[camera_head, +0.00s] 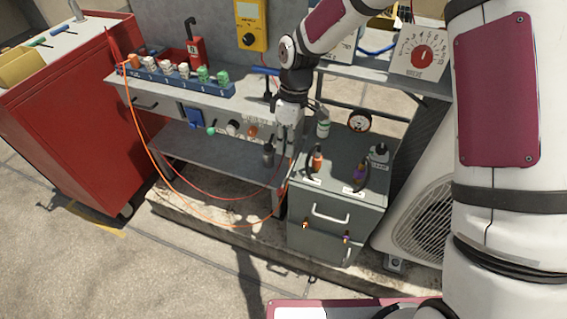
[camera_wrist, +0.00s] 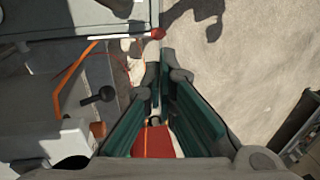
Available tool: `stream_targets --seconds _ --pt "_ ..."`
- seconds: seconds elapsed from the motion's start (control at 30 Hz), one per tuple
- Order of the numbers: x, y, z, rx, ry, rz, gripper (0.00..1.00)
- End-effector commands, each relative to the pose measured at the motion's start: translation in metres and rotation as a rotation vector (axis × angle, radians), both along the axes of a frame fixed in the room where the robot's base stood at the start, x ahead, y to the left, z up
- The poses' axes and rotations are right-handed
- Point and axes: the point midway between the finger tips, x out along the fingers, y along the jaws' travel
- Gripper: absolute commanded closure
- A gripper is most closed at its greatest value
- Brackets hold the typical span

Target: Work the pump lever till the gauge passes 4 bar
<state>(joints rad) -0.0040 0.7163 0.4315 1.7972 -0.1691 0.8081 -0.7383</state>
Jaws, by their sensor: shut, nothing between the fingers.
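My gripper (camera_head: 287,130) is at the front right end of the grey bench. Its two green-padded fingers meet at the tips in the wrist view (camera_wrist: 156,72), with nothing held. A pale rod ending in a red ball (camera_wrist: 157,34), which looks like the pump lever, lies just beyond the fingertips. I cannot tell whether they touch. In the head view I cannot make out that lever near my gripper. A small round dial (camera_head: 358,121), likely the gauge, stands behind the grey cabinet; its reading is too small to tell.
The grey cabinet (camera_head: 337,222) carries orange, purple and black-handled parts. A timer with a red knob (camera_head: 421,55) stands on the shelf behind. A red tool cabinet (camera_head: 78,120) is at left. An orange cable (camera_head: 160,172) hangs below the bench. Open paving (camera_head: 150,265) lies in front.

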Motion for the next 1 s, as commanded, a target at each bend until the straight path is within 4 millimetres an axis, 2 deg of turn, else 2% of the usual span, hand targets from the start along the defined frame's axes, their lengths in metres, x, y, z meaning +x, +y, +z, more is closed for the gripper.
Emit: stream_targets --seconds 0.4,0.6,0.8,1.0 --pt "-0.015 0.008 -0.077 -0.002 0.006 0.001 1.00" --pt "-0.020 0.011 -0.109 -0.002 0.003 0.001 1.00" --pt "-0.022 0.013 -0.126 -0.001 0.001 -0.001 1.00" --pt "-0.023 0.013 -0.129 -0.001 0.001 0.000 1.00"
